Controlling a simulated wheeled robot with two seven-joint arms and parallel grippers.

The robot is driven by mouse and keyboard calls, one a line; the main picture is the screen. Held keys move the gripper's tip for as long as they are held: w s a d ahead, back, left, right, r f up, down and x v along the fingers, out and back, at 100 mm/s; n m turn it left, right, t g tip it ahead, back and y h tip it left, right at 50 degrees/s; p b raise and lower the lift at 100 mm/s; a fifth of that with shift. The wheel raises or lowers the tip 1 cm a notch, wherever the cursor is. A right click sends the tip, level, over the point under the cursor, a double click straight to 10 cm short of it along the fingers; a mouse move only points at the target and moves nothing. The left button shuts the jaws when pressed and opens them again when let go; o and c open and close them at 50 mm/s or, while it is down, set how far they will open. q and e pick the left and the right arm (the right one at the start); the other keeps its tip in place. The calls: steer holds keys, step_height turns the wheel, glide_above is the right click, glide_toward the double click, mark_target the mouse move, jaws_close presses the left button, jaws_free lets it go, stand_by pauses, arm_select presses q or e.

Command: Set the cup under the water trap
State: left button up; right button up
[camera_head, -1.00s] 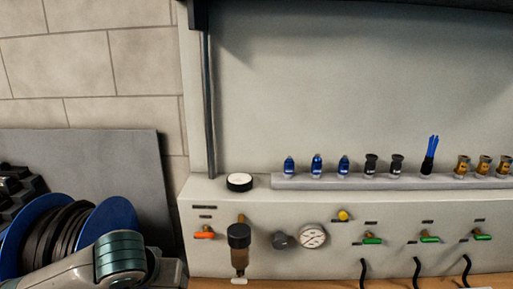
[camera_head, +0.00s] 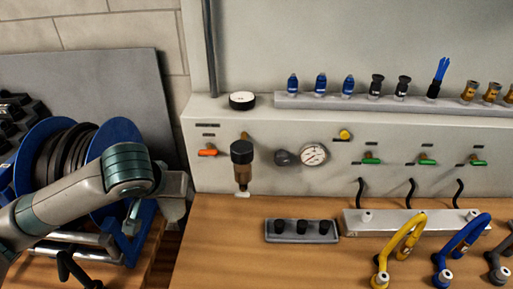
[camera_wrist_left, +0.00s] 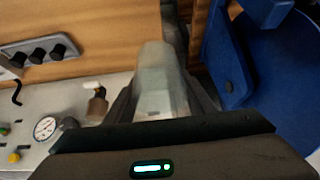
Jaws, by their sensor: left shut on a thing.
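The water trap (camera_head: 241,172), a black cap over a brown bowl with a pale tip below, hangs on the front of the grey panel. It also shows in the left wrist view (camera_wrist_left: 97,106). My left gripper (camera_wrist_left: 158,70) is shut on a pale, grey-green cup (camera_wrist_left: 155,88), seen between its dark fingers. In the head view my left arm reaches in from the left and its end is left of the water trap, apart from it; the fingers and cup are not clear there. My right gripper is not in view.
A blue hose reel (camera_head: 45,150) stands at the left beside my arm. A grey tray with black knobs (camera_head: 300,238) lies on the wooden bench (camera_head: 225,260). A gauge (camera_head: 314,154) is right of the trap. The bench below the trap is clear.

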arm_select(q)
steer(key=shift+d, duration=0.1)
